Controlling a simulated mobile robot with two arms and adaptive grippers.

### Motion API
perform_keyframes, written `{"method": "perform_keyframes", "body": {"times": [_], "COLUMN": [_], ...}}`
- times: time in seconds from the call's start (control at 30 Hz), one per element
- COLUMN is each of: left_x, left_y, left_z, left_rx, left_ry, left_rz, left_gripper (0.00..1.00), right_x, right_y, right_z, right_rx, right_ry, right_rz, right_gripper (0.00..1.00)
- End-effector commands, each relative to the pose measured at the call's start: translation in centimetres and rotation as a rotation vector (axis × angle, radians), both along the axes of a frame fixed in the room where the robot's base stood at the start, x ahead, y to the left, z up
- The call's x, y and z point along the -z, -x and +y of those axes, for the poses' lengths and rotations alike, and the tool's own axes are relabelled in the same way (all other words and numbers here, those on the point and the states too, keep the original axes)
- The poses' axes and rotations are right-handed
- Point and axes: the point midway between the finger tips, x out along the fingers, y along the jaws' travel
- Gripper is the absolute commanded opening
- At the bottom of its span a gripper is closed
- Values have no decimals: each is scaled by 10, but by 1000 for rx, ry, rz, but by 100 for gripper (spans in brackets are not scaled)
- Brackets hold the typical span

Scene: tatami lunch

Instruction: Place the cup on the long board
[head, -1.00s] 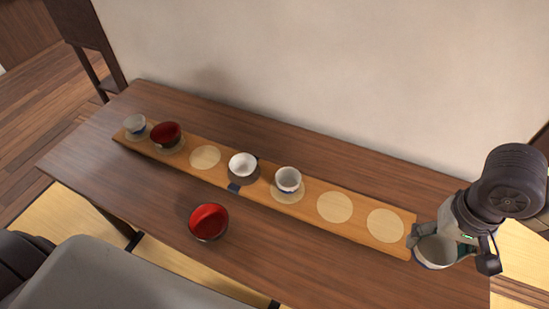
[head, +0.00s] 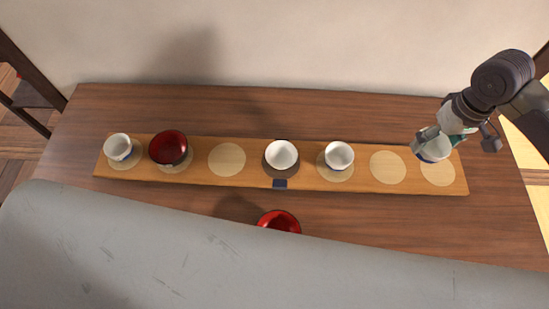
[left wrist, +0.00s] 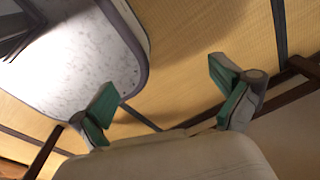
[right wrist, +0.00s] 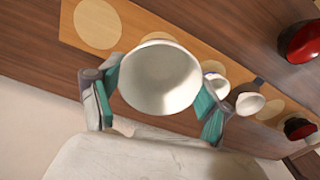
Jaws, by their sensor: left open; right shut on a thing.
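My right gripper (head: 434,146) is shut on a white cup (head: 435,154) at the right end of the long board (head: 202,160). The cup overlaps the back part of the rightmost pale circle (head: 438,175); I cannot tell whether it touches the board. In the right wrist view the cup (right wrist: 160,82) sits upright between the two green-padded fingers, with its white inside showing. The board lies behind it there. My left gripper (left wrist: 165,92) is open and empty above the tatami; it is outside the head view.
Along the board stand a white cup (head: 118,147), a red bowl (head: 168,148) and white cups (head: 282,155) (head: 339,155). Circles (head: 227,159) (head: 388,167) are empty. Another red bowl (head: 280,221) is on the table (head: 300,103) in front, partly hidden. A wall stands behind.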

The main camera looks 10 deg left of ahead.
Motion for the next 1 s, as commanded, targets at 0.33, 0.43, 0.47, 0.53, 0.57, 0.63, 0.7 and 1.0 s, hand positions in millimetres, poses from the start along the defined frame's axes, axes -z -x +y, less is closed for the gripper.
{"method": "perform_keyframes", "body": {"times": [0.33,0.43,0.47,0.53,0.57,0.63,0.7,1.0], "left_x": [9,9,9,9,8,6,3,-12], "left_y": [0,-1,-1,-1,-2,-2,-2,-2], "left_z": [-41,-41,-40,-36,-33,-28,-24,-23], "left_rx": [-1,-1,0,1,1,0,-1,-5], "left_ry": [50,50,49,44,41,34,29,28], "left_rz": [-1,-4,-4,-5,-5,-5,-5,-5], "left_gripper": [100,100,100,100,100,100,100,100], "right_x": [41,42,42,42,42,45,50,90], "right_y": [-26,-27,-27,-27,-27,-27,-29,-36], "right_z": [-83,-86,-86,-86,-84,-78,-68,0], "right_rx": [-206,-220,-222,-222,-222,-223,-224,-225], "right_ry": [27,28,29,29,29,26,25,24], "right_rz": [6,6,6,6,6,6,7,7], "right_gripper": [40,40,40,40,40,40,40,40]}}
